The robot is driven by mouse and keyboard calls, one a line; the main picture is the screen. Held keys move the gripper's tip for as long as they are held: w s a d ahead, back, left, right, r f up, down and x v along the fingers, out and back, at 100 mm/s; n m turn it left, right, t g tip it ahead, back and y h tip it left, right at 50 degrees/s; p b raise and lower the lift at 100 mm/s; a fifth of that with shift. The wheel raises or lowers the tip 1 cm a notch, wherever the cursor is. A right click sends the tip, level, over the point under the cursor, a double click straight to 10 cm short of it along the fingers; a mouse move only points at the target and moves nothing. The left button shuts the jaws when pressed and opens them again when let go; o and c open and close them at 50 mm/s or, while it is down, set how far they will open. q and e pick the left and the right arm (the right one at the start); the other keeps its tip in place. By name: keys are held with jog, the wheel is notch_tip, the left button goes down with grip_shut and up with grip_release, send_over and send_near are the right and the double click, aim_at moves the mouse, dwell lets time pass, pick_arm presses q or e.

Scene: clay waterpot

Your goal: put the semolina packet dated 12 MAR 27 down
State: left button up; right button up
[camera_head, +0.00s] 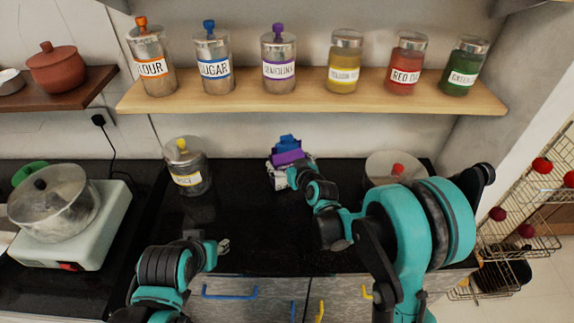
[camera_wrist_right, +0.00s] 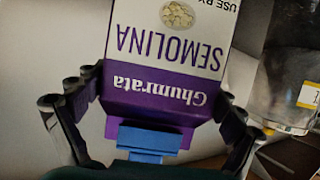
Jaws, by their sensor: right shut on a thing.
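The semolina packet (camera_head: 287,158) is white and purple with a blue clip at one end, above the back of the dark counter in the head view. In the right wrist view the packet (camera_wrist_right: 165,85) shows "SEMOLINA" and "Ghumrata" upside down, with the blue clip (camera_wrist_right: 148,142) near the gripper. "USE BY" is cut off at the frame edge, so the date cannot be read. My right gripper (camera_head: 288,177) is shut on the packet, with fingers on both sides. My left gripper (camera_head: 222,246) is low over the front of the counter; its jaw opening is unclear.
A lidded jar with a yellow label (camera_head: 187,170) stands left of the packet. A clear-lidded pot with a red knob (camera_head: 395,168) is to the right, partly behind my arm. Above, a wooden shelf (camera_head: 300,103) holds several jars. The counter's middle is clear.

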jog(key=shift+f, duration=0.1)
jog(key=shift+f, duration=0.1)
jog(key=o, duration=1.3)
jog(key=shift+f, duration=0.1)
jog(key=shift+c, duration=0.2)
jog(key=shift+r, duration=0.25)
jog(key=s+d+r+m+g+h+p, duration=0.1)
jog(key=s+d+r+g, duration=0.1)
jog(key=s+d, duration=0.4)
jog(key=s+d+r+m+g+h+p, duration=0.1)
jog(key=s+d, duration=0.5)
jog(key=s, duration=0.9)
jog(key=s+d+r+m+g+h+p, duration=0.1)
jog(key=s+d+r+m+g+h, duration=0.1)
jog(key=s+d, duration=0.4)
jog(key=s+r+h, duration=0.1)
jog(key=s+r, duration=0.1)
jog(key=s, duration=0.3)
jog(key=shift+s+r+m+g, duration=0.3)
jog(key=shift+s+r, duration=0.05)
jog(key=shift+r, duration=0.05)
